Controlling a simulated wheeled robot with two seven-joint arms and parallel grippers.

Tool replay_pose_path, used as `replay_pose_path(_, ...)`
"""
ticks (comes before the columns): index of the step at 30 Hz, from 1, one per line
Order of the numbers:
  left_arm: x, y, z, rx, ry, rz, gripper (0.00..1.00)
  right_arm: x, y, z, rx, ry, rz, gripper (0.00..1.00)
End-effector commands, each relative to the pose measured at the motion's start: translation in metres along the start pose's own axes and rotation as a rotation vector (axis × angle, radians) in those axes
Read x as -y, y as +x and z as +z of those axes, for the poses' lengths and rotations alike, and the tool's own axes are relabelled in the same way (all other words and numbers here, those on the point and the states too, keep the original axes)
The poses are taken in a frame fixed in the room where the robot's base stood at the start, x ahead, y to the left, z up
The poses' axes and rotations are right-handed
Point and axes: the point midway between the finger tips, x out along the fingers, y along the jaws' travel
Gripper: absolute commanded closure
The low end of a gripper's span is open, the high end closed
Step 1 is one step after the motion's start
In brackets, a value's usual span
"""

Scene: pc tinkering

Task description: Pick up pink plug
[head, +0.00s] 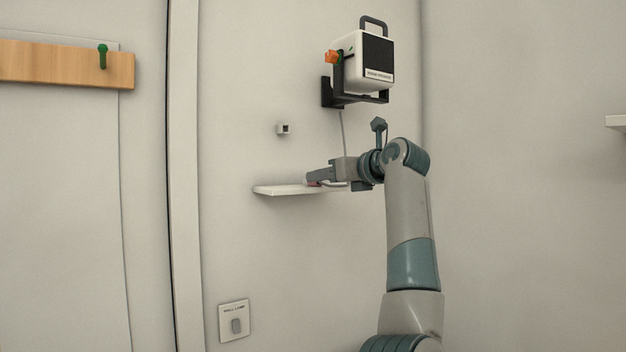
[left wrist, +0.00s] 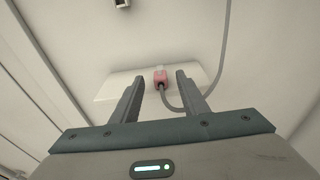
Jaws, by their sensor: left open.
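The pink plug (left wrist: 161,77) lies on the small white shelf (left wrist: 118,86), with a grey cable running from it. In the left wrist view the plug shows between the fingertips of my left gripper (left wrist: 160,84), with a gap on each side. My left gripper is open and holds nothing. My right gripper is not in view.
A white boxy device (head: 372,60) sits on a black wall bracket (head: 340,98) above the arm, and the cable hangs below it. A small wall socket (head: 284,129) is above the shelf. A wall switch (head: 234,321) is lower left. A wooden rail (head: 60,64) with a green peg is at left.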

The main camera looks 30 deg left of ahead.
Motion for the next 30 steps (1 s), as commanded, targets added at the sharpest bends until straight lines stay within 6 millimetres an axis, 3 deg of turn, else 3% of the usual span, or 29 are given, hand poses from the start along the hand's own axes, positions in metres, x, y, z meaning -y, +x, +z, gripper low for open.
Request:
replay_pose_path(3,-0.001,0.012,0.004,-0.001,0.003,0.003,0.59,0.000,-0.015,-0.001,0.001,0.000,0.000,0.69)
replay_pose_path(10,0.000,0.035,0.002,0.000,0.002,0.002,0.59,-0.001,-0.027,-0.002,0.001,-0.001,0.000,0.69)
replay_pose_path(26,0.000,0.038,0.000,0.000,0.000,0.001,0.59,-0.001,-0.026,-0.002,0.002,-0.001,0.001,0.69)
replay_pose_path(30,0.000,0.038,0.000,0.000,0.000,0.001,0.90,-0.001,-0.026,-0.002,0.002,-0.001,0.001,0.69)
